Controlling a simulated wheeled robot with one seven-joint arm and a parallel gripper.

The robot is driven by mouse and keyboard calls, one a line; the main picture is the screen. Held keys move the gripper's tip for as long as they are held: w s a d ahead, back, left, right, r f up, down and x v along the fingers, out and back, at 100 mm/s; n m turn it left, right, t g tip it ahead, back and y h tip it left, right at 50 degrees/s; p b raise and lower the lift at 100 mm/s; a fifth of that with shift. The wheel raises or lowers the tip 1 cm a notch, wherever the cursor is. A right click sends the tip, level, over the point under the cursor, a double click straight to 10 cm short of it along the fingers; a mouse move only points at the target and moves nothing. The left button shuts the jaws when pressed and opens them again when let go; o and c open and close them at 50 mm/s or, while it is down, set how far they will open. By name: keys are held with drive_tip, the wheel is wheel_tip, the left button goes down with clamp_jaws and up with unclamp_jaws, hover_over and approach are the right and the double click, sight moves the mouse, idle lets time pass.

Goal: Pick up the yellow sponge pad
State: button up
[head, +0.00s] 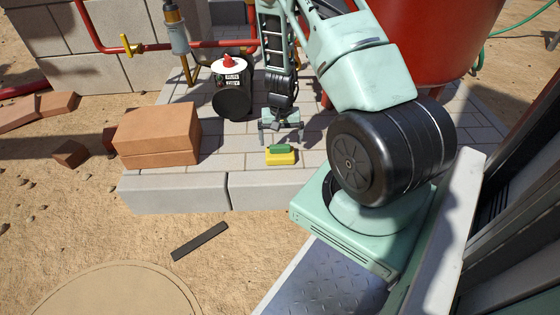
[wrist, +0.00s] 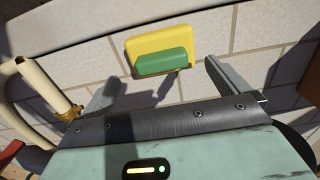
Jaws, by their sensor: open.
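The yellow sponge pad (head: 281,158) lies on the grey paved slab near its front edge, with a green block-like part (head: 280,149) on top. In the wrist view the yellow pad (wrist: 163,32) and its green part (wrist: 163,62) show at the top centre, beyond the fingers. My gripper (head: 282,140) is open and empty, just behind and above the pad in the head view. In the wrist view my gripper (wrist: 160,80) has its two fingers wide apart, with the pad roughly between their lines and a shadow beside it. I cannot tell the exact height gap.
Orange bricks (head: 158,135) are stacked on the slab to the left. Red pipes (head: 100,40) and a large red tank (head: 430,40) stand at the back. The paving (head: 230,160) around the pad is clear.

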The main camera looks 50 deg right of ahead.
sight(280, 145)
drive_tip(key=shift+a+f+b, duration=0.15)
drive_tip(key=shift+f+b, duration=1.05)
drive_tip(key=shift+f, duration=0.35)
drive_tip(key=shift+a+f+b, duration=0.1)
drive_tip(key=shift+f+b, duration=1.1)
drive_tip(key=shift+f, duration=0.3)
drive_tip(key=shift+r, duration=0.1)
drive_tip(key=c, duration=0.7)
